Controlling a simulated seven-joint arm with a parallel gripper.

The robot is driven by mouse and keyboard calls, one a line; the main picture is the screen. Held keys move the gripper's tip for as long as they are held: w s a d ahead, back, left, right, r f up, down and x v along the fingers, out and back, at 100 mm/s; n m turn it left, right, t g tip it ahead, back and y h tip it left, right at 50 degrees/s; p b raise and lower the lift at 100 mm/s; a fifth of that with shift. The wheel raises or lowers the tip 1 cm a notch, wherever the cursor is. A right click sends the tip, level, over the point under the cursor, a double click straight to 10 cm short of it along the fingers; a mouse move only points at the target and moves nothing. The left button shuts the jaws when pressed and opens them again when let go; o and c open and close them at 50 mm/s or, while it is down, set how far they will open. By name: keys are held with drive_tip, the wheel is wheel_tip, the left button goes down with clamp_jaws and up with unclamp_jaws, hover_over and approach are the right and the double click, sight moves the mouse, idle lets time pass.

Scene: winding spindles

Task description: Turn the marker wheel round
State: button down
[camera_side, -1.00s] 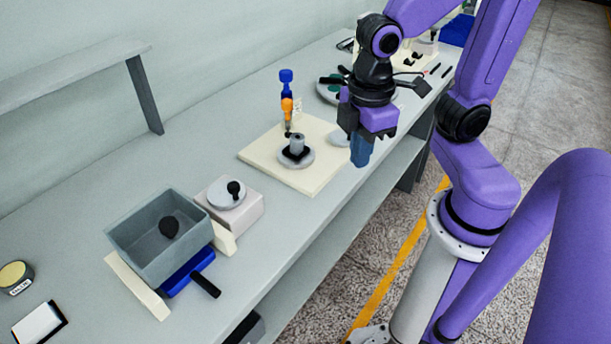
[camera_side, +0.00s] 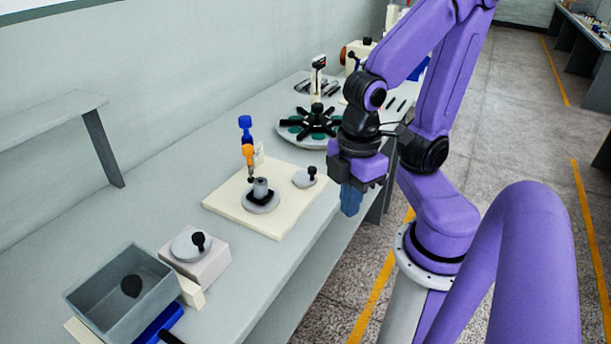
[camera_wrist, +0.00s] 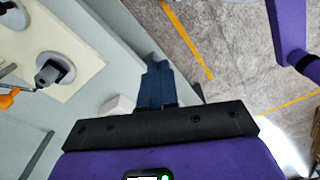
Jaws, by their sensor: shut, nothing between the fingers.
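Several round parts could be the marker wheel, and I cannot tell which by looks alone. A small grey disc with a black knob (camera_side: 305,179) lies on the cream board's right part. A larger disc with green spots and black arms (camera_side: 300,134) stands behind the board. Another grey disc with a black knob (camera_side: 186,246) sits on a pale block. My gripper (camera_side: 350,212) has blue fingers pointing down, shut and empty, to the right of the board.
The cream board (camera_side: 225,204) carries a grey spindle (camera_side: 261,189) on a round base and an orange-and-blue upright tool (camera_side: 247,150). A grey bin (camera_side: 95,312) holds a dark lump at the front left. Dark pens and a pale machine stand at the back. Bench between board and bin is partly clear.

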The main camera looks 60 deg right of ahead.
drive_tip(key=c, duration=1)
unclamp_jaws()
drive_tip(key=shift+w, duration=0.2)
drive_tip(key=shift+o, duration=0.5)
drive_tip(key=w+d+n, duration=0.1)
drive_tip(key=w, duration=0.5)
drive_tip(key=shift+w+d+r+n, duration=0.35)
drive_tip(key=shift+r+n, duration=0.05)
drive_tip(key=shift+r, duration=0.05)
drive_tip(key=r+n, duration=0.1)
drive_tip(key=n, duration=0.6)
hover_over(312, 167)
wheel_tip(312, 167, down, 16)
drive_tip(key=shift+f, duration=0.25)
clamp_jaws()
